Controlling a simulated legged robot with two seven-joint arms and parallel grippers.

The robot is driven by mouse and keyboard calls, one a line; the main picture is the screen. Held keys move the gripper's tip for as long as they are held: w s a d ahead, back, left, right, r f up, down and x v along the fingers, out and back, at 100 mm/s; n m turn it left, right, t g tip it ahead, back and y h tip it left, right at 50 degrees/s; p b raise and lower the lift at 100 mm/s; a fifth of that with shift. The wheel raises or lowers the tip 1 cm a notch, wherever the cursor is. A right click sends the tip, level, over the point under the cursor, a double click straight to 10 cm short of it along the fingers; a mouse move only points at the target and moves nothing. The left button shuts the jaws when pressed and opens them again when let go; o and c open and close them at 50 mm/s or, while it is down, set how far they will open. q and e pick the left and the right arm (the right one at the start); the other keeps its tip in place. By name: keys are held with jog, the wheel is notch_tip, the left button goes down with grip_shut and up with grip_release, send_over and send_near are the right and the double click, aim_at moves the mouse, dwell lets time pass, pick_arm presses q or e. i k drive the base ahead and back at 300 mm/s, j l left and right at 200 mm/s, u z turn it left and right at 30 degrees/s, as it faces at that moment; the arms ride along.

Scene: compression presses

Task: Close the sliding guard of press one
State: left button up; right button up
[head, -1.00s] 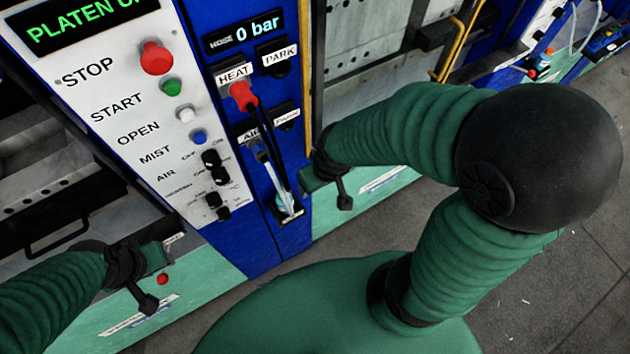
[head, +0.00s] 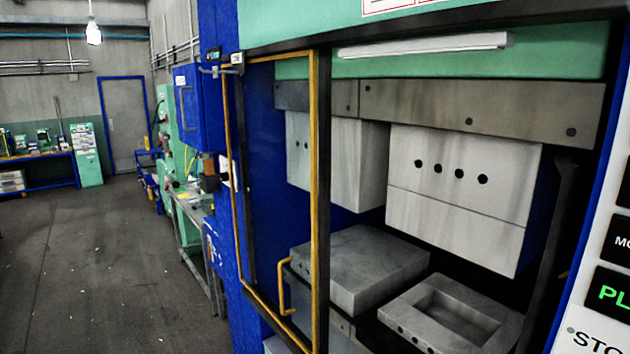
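The sliding guard (head: 320,180), a dark frame with yellow edging, stands at the left side of a press in the head view. Its yellow handle (head: 283,288) is low on the frame. The guard is open: right of it the press opening is uncovered. Inside, pale upper blocks (head: 455,195) hang above grey lower blocks (head: 365,265), with a gap between them. I cannot read a number on this press. Neither of my grippers is in view.
Part of a control panel (head: 600,290) shows at the right edge. A blue cabinet (head: 198,108) and a workbench (head: 190,210) stand beyond the press on the left. The floor (head: 90,260) at the left is open.

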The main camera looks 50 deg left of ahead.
aim_at(312, 53)
jog(key=u, duration=2)
